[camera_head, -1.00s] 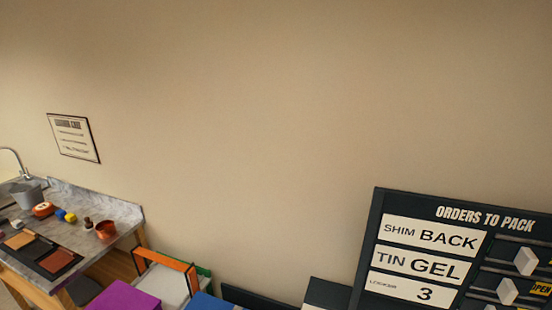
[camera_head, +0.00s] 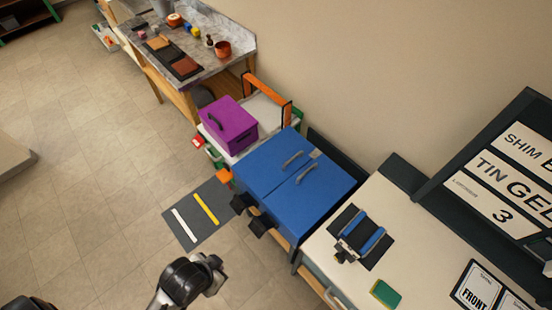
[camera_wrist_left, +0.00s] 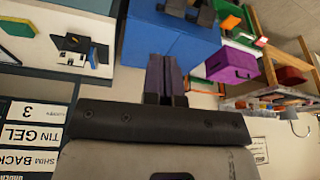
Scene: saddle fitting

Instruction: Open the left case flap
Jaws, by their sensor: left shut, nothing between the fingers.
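The blue case (camera_head: 272,176) stands beside the white table, with a seam between its two top flaps. The left flap (camera_head: 267,164) and the right flap (camera_head: 318,190) both lie flat and closed, each with a grey handle near the far end. Two black blocks stick out at the case's near side. The blue case (camera_wrist_left: 140,40) also shows upside down in the left wrist view. There my left gripper (camera_wrist_left: 164,58) is shut and empty, its fingers in front of the case; I cannot tell the gap. My right gripper is not in view.
A purple box (camera_head: 232,123) sits left of the case beside an orange frame (camera_head: 268,95). A black stand with blue bars (camera_head: 361,240) and a green-yellow sponge (camera_head: 385,293) are on the white table (camera_head: 330,240). The floor (camera_head: 85,190) at left is open.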

